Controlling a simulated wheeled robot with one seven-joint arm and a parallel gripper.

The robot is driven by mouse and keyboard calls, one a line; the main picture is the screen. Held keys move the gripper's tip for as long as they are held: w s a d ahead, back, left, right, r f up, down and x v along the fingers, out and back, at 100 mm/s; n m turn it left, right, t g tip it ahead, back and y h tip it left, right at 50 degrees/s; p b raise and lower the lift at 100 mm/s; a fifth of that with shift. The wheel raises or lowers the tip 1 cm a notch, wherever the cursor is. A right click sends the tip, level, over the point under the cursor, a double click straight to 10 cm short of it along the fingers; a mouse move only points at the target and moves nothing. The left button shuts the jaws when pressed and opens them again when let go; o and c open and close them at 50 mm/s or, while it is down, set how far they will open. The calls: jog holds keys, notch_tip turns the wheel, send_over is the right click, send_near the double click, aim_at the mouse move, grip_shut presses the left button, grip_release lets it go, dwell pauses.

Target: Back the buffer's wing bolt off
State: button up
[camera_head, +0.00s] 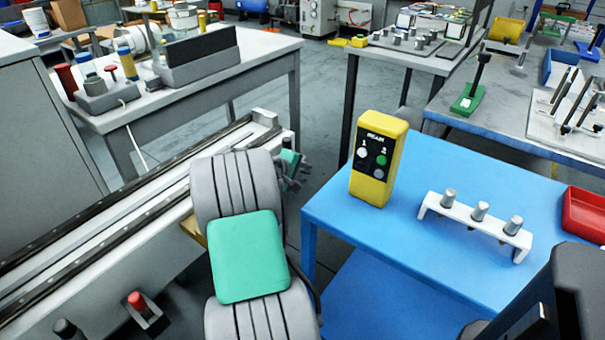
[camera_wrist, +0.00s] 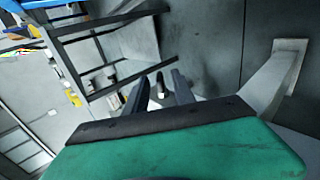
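I cannot make out the buffer or its wing bolt for certain in either view. In the head view my gripper (camera_head: 300,167) is small and partly hidden behind my grey and green arm, beside the far end of a long rail unit (camera_head: 130,225). In the wrist view the two dark fingers of my gripper (camera_wrist: 161,90) stand apart. A small dark piece with a pale end (camera_wrist: 161,86) shows in the gap between them. I cannot tell what it is or how far off it lies, and no contact with the fingers is visible.
A blue table (camera_head: 400,235) at right carries a yellow two-button box (camera_head: 378,160), a white rack with several metal pegs (camera_head: 475,224) and a red tray (camera_head: 585,215). A grey workbench (camera_head: 185,90) stands behind the rail. A red-topped lever (camera_head: 138,303) is at lower left.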

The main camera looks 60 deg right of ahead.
jog(key=shift+c, duration=0.4)
grip_shut()
jog(key=shift+r+p, duration=0.2)
jog(key=shift+p, duration=0.2)
jog(key=p, duration=0.1)
jog(key=y+p, duration=0.1)
jog(key=p, duration=0.1)
jog(key=shift+d+r+y, duration=0.1)
jog(key=shift+r+y, duration=0.2)
jog(key=shift+r, duration=0.05)
jog(key=y+p, duration=0.1)
jog(key=p, duration=0.1)
jog(key=y+p, duration=0.1)
jog(key=p, duration=0.1)
jog(key=shift+s+d+r+t, duration=0.1)
jog(key=shift+d+r+t, duration=0.1)
jog(key=shift+t, duration=0.1)
jog(key=y+p, duration=0.4)
jog(key=shift+d+f+t, duration=0.3)
jog(key=shift+d, duration=0.05)
jog(key=shift+y, duration=0.4)
